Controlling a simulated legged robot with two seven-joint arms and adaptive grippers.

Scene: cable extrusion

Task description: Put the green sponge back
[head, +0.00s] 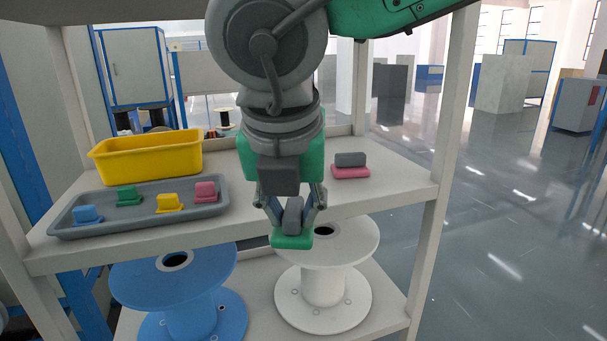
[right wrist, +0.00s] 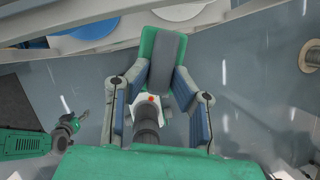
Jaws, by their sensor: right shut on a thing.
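My right gripper (head: 290,203) is shut on the green sponge (head: 292,241), gripping its grey upper block. It holds the sponge in front of the shelf's front edge, above the white spool. In the right wrist view, the sponge (right wrist: 148,45) shows its green face with the grey block between the two fingers (right wrist: 160,98). A pink sponge with a grey top (head: 350,171) sits on the shelf (head: 385,190), to the right of and behind the gripper. My left gripper is not seen in the head view.
A grey tray (head: 140,222) on the shelf's left holds blue, green, yellow and pink pieces. A yellow bin (head: 150,161) stands behind it. The right shelf post (head: 445,150) is close by. Blue (head: 180,290) and white (head: 325,285) spools stand below. Some shelf around the pink sponge is bare.

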